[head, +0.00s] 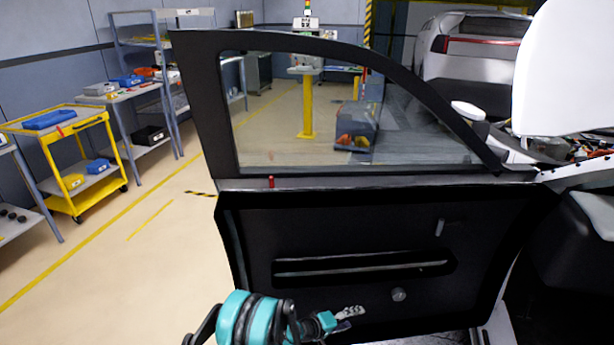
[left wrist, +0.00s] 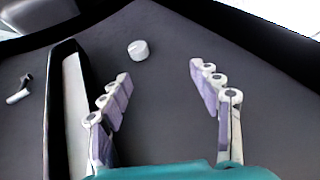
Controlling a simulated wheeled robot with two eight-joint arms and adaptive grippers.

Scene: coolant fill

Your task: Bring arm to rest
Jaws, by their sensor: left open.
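My left arm comes in at the bottom of the head view, with teal joints. Its left gripper (head: 347,318) is in front of the lower part of the black car door (head: 350,225), close to the inner panel. In the left wrist view the gripper (left wrist: 160,78) has its two grey-lilac fingers spread wide, with nothing between them. Beyond the fingers is the dark door panel (left wrist: 165,115), with a round pale knob (left wrist: 138,50) up between them. Whether the gripper touches the panel cannot be told. My right gripper is not in view.
The open door has a window, a long recessed pull (head: 365,263) and a small lever (head: 439,228). A raised white panel (head: 580,65) stands at right. A yellow cart (head: 75,205) and grey shelves are at left; the floor between is clear.

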